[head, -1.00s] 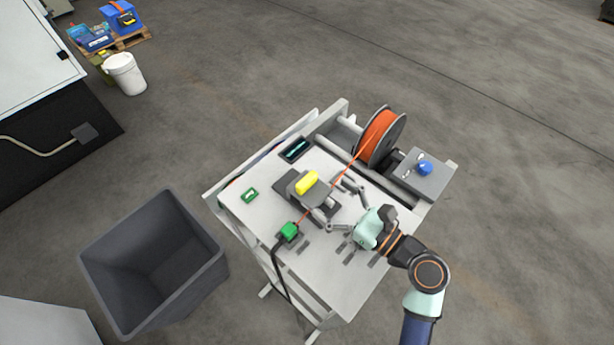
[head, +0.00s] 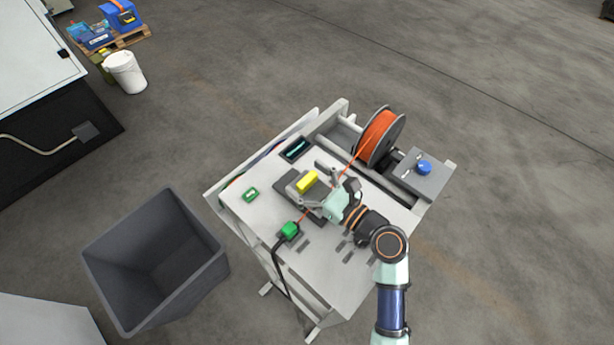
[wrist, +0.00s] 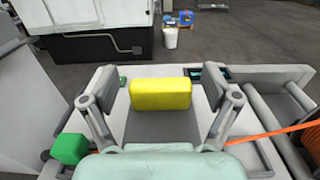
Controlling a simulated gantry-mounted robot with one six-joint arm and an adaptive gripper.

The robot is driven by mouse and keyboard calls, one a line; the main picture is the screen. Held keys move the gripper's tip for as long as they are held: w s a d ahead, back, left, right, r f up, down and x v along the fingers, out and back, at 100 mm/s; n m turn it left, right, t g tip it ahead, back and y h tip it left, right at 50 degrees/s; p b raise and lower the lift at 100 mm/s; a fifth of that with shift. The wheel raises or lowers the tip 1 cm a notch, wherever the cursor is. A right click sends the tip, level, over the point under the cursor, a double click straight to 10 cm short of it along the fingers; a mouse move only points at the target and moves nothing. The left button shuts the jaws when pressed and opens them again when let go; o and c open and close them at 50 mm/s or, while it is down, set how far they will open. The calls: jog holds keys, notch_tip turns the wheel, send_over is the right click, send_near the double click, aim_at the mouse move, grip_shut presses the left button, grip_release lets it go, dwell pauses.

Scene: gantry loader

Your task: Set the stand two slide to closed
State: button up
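The stand (head: 345,272) is a light-topped table. On it a bright yellow block (head: 307,182) sits on a dark grey base plate (head: 284,187), which I take to be the slide unit. In the wrist view the yellow block (wrist: 160,95) lies between my two fingers, with a visible gap on each side. My gripper (head: 320,184) is open and reaches in from the right, low over the unit. It also shows in the wrist view (wrist: 160,84). My gripper hides part of the unit, so I cannot tell the slide's position.
An orange cable runs from a spool (head: 379,137) past my gripper to a green block (head: 289,231). A grey box with a blue knob (head: 424,167) stands at the right. A small dark display (head: 296,149) is behind. A grey bin (head: 100,262) stands on the floor left.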

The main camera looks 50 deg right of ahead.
jog(key=c, duration=1.6)
jog(key=shift+s+r+p, duration=0.15)
jog(key=shift+s+p, duration=0.15)
jog(key=shift+p, duration=0.05)
grip_shut()
jog(key=shift+s+p, duration=0.7)
jog(key=shift+s, duration=0.3)
jog(key=shift+w, duration=0.1)
jog(key=o, duration=1.7)
grip_release()
jog(key=shift+c, duration=0.2)
jog(key=shift+s, duration=0.25)
